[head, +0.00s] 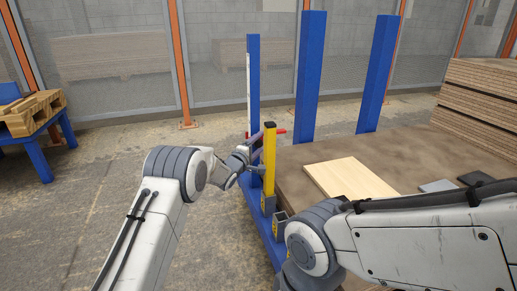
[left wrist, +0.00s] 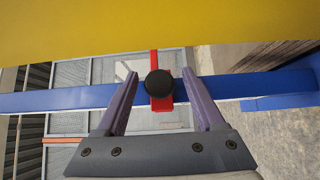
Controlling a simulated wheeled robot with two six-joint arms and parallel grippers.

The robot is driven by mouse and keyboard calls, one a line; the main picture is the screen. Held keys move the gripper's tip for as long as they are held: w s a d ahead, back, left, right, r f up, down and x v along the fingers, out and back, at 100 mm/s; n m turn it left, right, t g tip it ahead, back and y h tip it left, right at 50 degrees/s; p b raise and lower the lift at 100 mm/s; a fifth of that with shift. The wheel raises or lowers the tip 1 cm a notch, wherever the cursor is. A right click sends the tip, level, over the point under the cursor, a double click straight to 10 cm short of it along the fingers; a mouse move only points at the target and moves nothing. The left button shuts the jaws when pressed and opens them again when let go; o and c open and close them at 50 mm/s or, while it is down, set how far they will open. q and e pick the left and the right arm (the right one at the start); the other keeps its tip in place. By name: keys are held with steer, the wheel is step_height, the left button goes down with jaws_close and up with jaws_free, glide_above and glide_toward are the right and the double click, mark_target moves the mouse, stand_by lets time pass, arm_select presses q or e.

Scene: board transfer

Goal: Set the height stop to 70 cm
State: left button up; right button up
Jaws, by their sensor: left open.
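The height stop is a red slider (head: 281,131) on a thin blue post (head: 254,75) with a pale scale strip along its left edge. Its numbers are too small to read. In the left wrist view the red slider (left wrist: 162,103) carries a round black knob (left wrist: 158,83). My left gripper (head: 254,153) is open beside the post, partly behind a yellow post (head: 269,160). In the left wrist view its fingers (left wrist: 160,75) stand on both sides of the knob, with gaps visible. My right gripper is out of view; only my right arm shows.
A brown table (head: 400,150) holds a light board (head: 349,179), grey and black pads (head: 437,186) and a stack of boards (head: 482,95). Two taller blue posts (head: 310,65) rise behind. A blue bench (head: 38,160) with wooden pieces stands left. Floor between is clear.

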arm_select(q)
jaws_close()
stand_by(1.5)
